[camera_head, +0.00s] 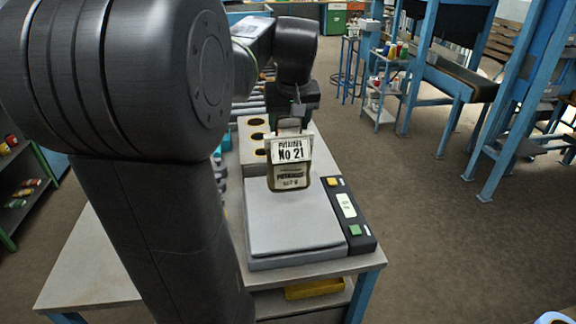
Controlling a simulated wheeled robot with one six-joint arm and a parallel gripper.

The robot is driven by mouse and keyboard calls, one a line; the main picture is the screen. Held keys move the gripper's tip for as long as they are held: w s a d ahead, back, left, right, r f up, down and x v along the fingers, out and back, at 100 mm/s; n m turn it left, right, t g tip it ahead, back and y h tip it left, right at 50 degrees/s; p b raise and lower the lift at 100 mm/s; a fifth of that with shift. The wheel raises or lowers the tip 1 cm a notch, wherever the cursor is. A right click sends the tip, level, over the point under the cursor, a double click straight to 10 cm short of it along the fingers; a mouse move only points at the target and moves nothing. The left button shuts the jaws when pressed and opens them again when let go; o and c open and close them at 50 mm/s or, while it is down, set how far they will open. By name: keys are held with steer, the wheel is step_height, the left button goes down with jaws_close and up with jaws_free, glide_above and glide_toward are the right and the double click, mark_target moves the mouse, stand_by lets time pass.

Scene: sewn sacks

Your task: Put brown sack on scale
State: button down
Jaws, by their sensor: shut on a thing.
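A small brown sack (289,184) with white printed labels, one reading "No 21", hangs upright in my gripper (291,124). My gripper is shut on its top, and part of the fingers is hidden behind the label. The scale has a flat grey plate (290,228) and a dark side panel (348,212) with a yellow button, a display and a green button. The sack shows over the far part of the plate. I cannot tell whether its bottom touches the plate.
A pale block with several round holes (250,140) stands behind the scale on the grey table (95,268). A yellow tray (305,290) sits on the shelf below. Blue-framed benches (455,85) stand at the right, with open floor between.

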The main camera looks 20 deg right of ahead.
mark_target(290, 141)
steer(key=shift+f, duration=3.4)
steer(key=shift+f, duration=0.2)
steer(key=shift+c, duration=2.1)
jaws_free()
steer(key=shift+r+p, duration=0.25)
steer(key=shift+p, duration=0.05)
steer(key=b+v, duration=0.1)
steer(key=v, duration=1.1)
steer(key=shift+s, duration=0.15)
steer(key=shift+f, duration=0.15)
